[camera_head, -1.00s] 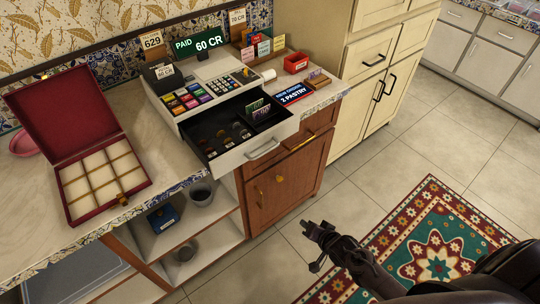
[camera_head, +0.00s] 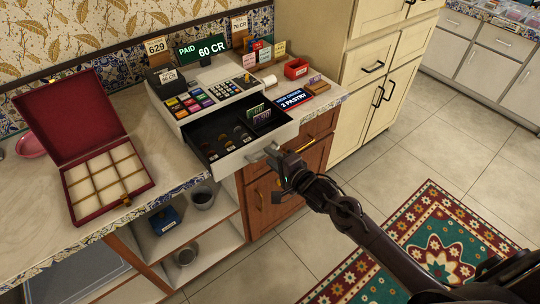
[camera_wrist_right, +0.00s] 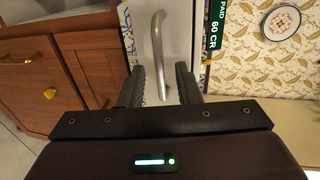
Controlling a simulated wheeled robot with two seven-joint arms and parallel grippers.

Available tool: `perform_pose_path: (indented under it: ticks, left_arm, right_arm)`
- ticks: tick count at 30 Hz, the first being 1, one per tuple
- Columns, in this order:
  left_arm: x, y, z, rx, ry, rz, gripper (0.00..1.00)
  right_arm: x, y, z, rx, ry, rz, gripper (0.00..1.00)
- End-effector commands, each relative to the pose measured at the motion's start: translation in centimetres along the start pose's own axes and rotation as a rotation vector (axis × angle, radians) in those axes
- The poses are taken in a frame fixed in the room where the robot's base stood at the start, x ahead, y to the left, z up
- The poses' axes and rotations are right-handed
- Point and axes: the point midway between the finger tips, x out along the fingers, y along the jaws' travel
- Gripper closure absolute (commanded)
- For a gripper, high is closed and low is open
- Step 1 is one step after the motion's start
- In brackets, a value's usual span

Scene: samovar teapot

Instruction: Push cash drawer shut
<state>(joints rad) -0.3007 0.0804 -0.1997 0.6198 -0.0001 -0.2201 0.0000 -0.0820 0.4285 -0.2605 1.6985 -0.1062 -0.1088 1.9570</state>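The cash drawer (camera_head: 228,163) stands pulled out of the register (camera_head: 208,92), with coins and notes showing inside. Its front is white with a silver bar handle (camera_head: 257,155). My right gripper (camera_head: 274,155) is right at the drawer front, by the handle's right end. In the right wrist view, the two dark fingers (camera_wrist_right: 160,85) are apart, with the handle (camera_wrist_right: 157,45) ahead of them and its near end in the gap. I cannot tell whether they touch it. My left gripper is not in view.
An open red box (camera_head: 105,180) with compartments sits on the counter (camera_head: 50,222) to the left. A wooden cabinet door (camera_head: 270,205) and open shelves with pots lie below the drawer. Free tiled floor (camera_head: 400,160) and a patterned rug (camera_head: 425,240) are at the right.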

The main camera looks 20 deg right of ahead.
Motion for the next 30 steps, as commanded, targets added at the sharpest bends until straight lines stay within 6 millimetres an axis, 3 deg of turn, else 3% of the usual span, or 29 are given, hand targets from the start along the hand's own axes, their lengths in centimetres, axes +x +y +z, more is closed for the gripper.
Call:
perform_pose_path:
  ticks: [4, 13, 20, 30]
  left_arm:
    - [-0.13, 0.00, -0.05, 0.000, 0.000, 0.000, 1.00]
    - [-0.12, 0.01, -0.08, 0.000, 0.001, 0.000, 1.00]
    - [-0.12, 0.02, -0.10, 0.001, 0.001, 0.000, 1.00]
    - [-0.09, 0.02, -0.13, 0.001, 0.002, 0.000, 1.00]
  right_arm:
    - [1.10, -0.04, 0.03, -0.001, 0.000, 0.000, 0.70]
    - [1.30, 0.02, 0.03, -0.001, 0.000, 0.000, 0.70]
    - [1.28, 0.02, 0.03, -0.002, 0.000, 0.001, 1.00]
    - [1.33, 0.03, 0.02, -0.001, 0.000, 0.001, 1.00]
